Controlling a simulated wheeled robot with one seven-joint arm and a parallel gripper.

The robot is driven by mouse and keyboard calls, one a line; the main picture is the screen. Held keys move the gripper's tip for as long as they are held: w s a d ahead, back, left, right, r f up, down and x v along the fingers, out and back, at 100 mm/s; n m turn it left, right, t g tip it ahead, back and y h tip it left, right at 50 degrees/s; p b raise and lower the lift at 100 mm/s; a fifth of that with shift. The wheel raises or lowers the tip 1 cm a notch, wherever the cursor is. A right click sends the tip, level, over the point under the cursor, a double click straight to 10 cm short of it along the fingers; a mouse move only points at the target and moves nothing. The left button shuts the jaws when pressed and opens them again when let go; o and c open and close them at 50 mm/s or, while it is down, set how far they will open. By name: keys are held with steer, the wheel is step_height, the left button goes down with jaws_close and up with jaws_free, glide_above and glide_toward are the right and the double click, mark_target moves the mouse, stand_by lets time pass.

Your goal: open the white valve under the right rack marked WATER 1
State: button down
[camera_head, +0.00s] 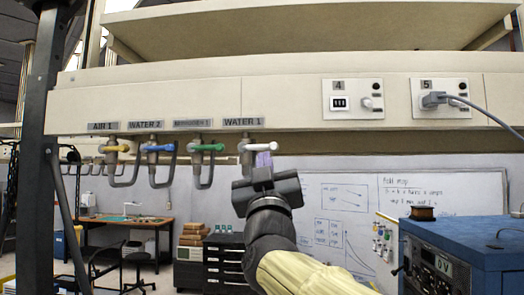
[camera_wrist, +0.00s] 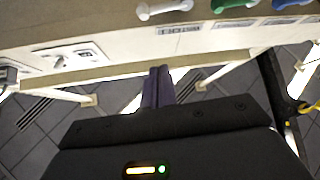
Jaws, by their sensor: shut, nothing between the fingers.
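The white valve (camera_head: 256,147) hangs under the beige rack below the WATER 1 label (camera_head: 243,121). Its handle lies roughly crosswise in the head view. It also shows at the top of the wrist view (camera_wrist: 165,8). My gripper (camera_head: 264,160) is just below the handle in the head view, its purple fingers overlapping the pipe behind. In the wrist view the fingers (camera_wrist: 158,75) are together and empty, with a gap between their tips and the white handle. Part of the valve's outlet is hidden behind my gripper.
Green (camera_head: 206,147), blue (camera_head: 158,148) and yellow (camera_head: 115,148) valves hang in a row to the left. Outlet panels 4 (camera_head: 352,99) and 5 (camera_head: 440,98) are on the rack's face to the right. A blue instrument box (camera_head: 465,250) stands at lower right.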

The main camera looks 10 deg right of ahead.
mark_target(266, 147)
steer(key=w+r+p, duration=0.1)
steer(key=w+p, duration=0.1)
steer(key=w, duration=0.1)
steer(key=w+d+r+p, duration=0.1)
steer(key=w+r+p, duration=0.1)
steer(key=w+p, duration=0.1)
steer(key=w+d+r+p, duration=0.1)
steer(key=w+p, duration=0.2)
steer(key=w, duration=0.1)
steer(key=shift+w+d+r, duration=0.2)
steer(key=shift+w+d, duration=0.05)
steer(key=shift+w, duration=0.05)
steer(key=shift+f, duration=0.1)
steer(key=shift+a, duration=0.15)
